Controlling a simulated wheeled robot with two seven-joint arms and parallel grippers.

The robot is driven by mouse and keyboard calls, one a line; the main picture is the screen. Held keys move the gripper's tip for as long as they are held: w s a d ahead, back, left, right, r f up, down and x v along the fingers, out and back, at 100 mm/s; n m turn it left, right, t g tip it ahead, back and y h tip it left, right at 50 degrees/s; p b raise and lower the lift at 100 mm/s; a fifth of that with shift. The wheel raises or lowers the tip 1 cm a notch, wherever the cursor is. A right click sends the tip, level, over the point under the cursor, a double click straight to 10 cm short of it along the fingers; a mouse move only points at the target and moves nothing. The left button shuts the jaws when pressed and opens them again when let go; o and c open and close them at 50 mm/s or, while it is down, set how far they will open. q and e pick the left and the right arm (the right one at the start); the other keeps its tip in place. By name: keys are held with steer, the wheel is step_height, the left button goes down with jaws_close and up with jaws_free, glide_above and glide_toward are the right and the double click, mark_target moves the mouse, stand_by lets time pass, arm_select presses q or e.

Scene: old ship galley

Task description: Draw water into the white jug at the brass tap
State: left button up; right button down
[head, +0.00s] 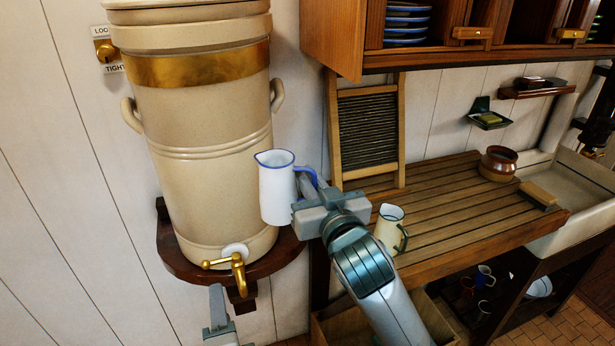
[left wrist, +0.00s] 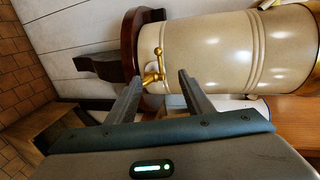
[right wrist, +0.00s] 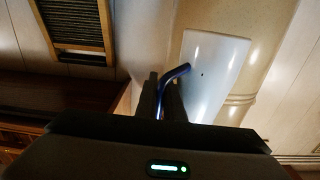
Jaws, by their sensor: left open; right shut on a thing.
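The white jug (head: 277,190) has a blue rim and blue handle. It is held about upright in front of the stoneware urn (head: 200,150), above and right of the brass tap (head: 238,268). My right gripper (head: 312,198) is shut on the jug's handle; in the right wrist view the blue handle (right wrist: 178,73) lies between the fingers. My left gripper (head: 217,297) is below the tap in the head view, partly cut off by the frame. In the left wrist view its fingers are open, with the tap (left wrist: 157,68) just beyond and between their tips. The jug's inside is hidden.
The urn stands on a dark wooden wall bracket (head: 172,244). A slatted draining board (head: 440,208) on the right holds a cream jug (head: 389,228), a brown pot (head: 498,164) and a brush (head: 537,195). A washboard (head: 367,130) leans on the wall. A cupboard (head: 345,35) overhangs the board.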

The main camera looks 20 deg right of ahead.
arm_select(q)
steer(key=shift+w, duration=0.1)
stand_by(0.3)
steer(key=shift+x, duration=2.95)
arm_select(e)
steer(key=s+a+f+n+y, duration=0.1)
steer(key=a+f+y, duration=0.1)
steer(key=f, duration=1.4)
steer(key=s+a+f+n+y, duration=0.1)
steer(key=a+f+y, duration=0.1)
steer(key=f, duration=1.4)
steer(key=s+a+f+n+g+y, duration=0.1)
steer(key=s+a+f+n+y, duration=0.1)
steer(key=s, duration=0.4)
steer(key=s+a+f+n+g+y, duration=0.2)
steer(key=s+a+f+y, duration=0.1)
steer(key=s+a+y, duration=0.1)
steer(key=shift+s+a+n, duration=0.3)
steer(key=shift+s+a, duration=0.35)
steer(key=shift+s, duration=0.4)
steer(key=shift+w, duration=0.25)
